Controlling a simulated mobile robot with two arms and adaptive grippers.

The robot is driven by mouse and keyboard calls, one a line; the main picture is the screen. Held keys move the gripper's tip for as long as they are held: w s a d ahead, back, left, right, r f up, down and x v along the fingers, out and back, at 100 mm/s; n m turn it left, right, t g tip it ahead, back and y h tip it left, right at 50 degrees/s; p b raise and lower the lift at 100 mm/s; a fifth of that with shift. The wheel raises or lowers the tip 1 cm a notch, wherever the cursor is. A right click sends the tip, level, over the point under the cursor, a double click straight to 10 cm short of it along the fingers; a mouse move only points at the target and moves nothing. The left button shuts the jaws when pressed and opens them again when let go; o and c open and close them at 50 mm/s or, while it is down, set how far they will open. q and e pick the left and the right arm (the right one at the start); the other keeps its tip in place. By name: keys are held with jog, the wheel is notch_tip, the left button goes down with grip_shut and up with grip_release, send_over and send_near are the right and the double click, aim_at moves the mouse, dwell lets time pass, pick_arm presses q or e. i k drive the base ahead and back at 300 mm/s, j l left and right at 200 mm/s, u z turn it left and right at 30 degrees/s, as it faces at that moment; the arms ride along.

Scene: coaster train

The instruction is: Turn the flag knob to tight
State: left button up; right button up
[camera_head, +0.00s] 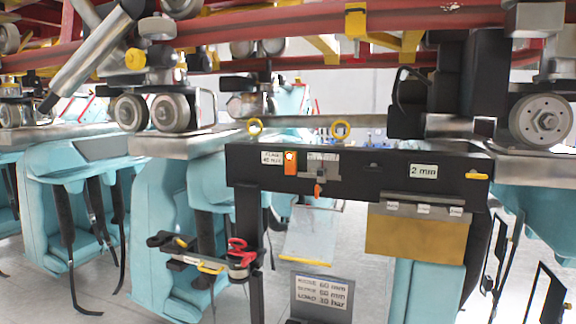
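No gripper of mine shows in the head view. A black gauge bar (390,170) spans the middle under the train. Near its left end, an upright orange block (291,168) with a pale round spot near its top sits beside a small white label. Just right of it, a grey scale plate (322,163) carries small marks, and a small orange pointer (317,190) hangs below it. I cannot tell which of these orange parts is the flag knob. Any loose or tight marking is too small to read.
A small shelf (200,262) with black- and red-handled tools stands in front at left. A brass plate (415,238) hangs at right below a "2 mm" label (423,171). Wheels (540,121) and red rails lie above. Turquoise seats flank both sides.

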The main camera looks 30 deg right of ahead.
aim_at(318, 189)
jog(key=z, duration=1.35)
